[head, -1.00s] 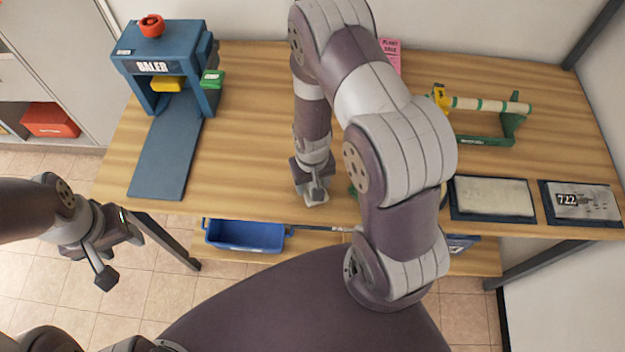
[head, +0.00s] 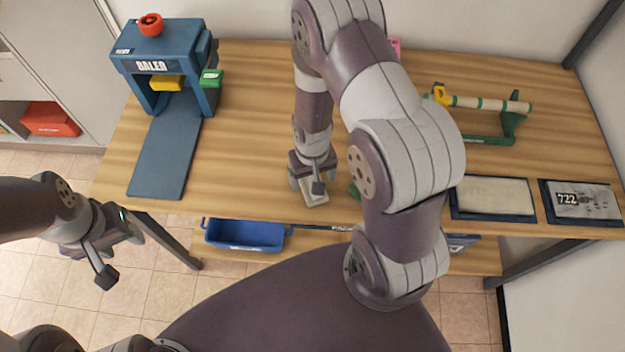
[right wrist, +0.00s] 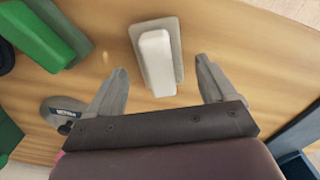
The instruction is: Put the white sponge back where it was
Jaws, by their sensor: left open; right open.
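The white sponge (head: 315,198) is on the wooden table near its front edge, partly hidden by my right gripper (head: 308,184) in the head view. In the right wrist view the white sponge (right wrist: 156,62) is a white block on a flat grey piece (right wrist: 176,38). My right gripper (right wrist: 160,88) is open there, its fingers spread to either side with no contact visible. Whether the grey piece belongs to the sponge I cannot tell. My left gripper (head: 118,256) is open and empty, off the table's front left.
A blue baler (head: 160,70) stands at the back left. A green stand with a rod (head: 490,105) and two framed panels (head: 492,197) are on the right. A blue bin (head: 245,234) sits below the table. A green object (right wrist: 40,35) lies beside the sponge.

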